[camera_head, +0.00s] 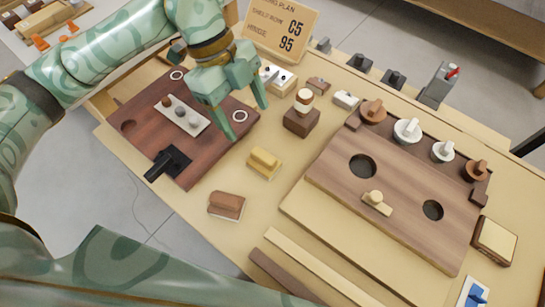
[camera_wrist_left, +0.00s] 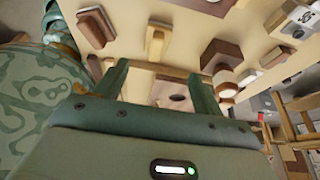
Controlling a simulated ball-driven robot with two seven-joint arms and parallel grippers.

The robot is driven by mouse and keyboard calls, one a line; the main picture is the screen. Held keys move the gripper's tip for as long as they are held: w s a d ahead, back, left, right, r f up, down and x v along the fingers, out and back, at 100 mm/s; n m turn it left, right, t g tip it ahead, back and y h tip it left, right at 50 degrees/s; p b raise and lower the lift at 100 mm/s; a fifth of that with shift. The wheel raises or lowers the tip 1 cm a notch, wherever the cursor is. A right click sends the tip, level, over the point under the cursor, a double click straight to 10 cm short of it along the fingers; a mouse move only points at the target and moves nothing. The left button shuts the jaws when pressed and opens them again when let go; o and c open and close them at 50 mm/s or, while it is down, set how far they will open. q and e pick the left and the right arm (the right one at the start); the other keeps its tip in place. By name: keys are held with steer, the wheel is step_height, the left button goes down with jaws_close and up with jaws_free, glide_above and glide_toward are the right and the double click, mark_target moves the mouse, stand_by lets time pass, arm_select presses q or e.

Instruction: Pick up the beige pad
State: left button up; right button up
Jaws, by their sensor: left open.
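A yellowish-beige pad-like block (camera_head: 264,162) lies on the bench between the dark wooden board and the large knob panel. It also shows in the left wrist view (camera_wrist_left: 154,45), ahead of the fingers and roughly between them. My left gripper (camera_head: 246,120) is open and empty, with its fingers pointing down, above and behind the block in the head view. Its two fingers also show spread in the left wrist view (camera_wrist_left: 158,76). The gripper is apart from the block. My right gripper is not in view.
A brown block with a pale base (camera_head: 226,205) lies in front of the yellowish one. A beige-topped brown square (camera_head: 494,240) lies far right. The knob panel (camera_head: 330,180) is to the right, and a dark board (camera_head: 140,100) to the left. A brown stand (camera_head: 301,122) is close behind.

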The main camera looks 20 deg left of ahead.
mark_target(261, 153)
arm_select(q)
steer(key=b+x, duration=0.1)
steer(key=x, duration=0.5)
steer(key=shift+w+b, duration=0.1)
steer(key=shift+b, duration=0.2)
steer(key=shift+d+f, duration=0.15)
steer(key=shift+f, duration=0.2)
steer(key=f+b, duration=0.1)
steer(key=s+d+f+b, duration=0.1)
steer(key=f, duration=0.1)
steer(key=shift+s+f+b, duration=0.2)
steer(key=shift+s+b, duration=0.05)
steer(key=shift+b, duration=0.05)
steer(key=shift+d+f+b, duration=0.25)
steer(key=shift+f+b, duration=0.05)
steer(key=shift+f, duration=0.25)
steer(key=shift+d+f, duration=0.1)
steer(key=shift+s, duration=0.1)
steer(key=shift+c, duration=0.3)
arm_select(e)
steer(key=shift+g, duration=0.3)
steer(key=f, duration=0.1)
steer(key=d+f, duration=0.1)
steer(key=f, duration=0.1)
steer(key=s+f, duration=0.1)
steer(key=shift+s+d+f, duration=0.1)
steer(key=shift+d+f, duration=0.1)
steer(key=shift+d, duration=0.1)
arm_select(q)
steer(key=c, duration=1)
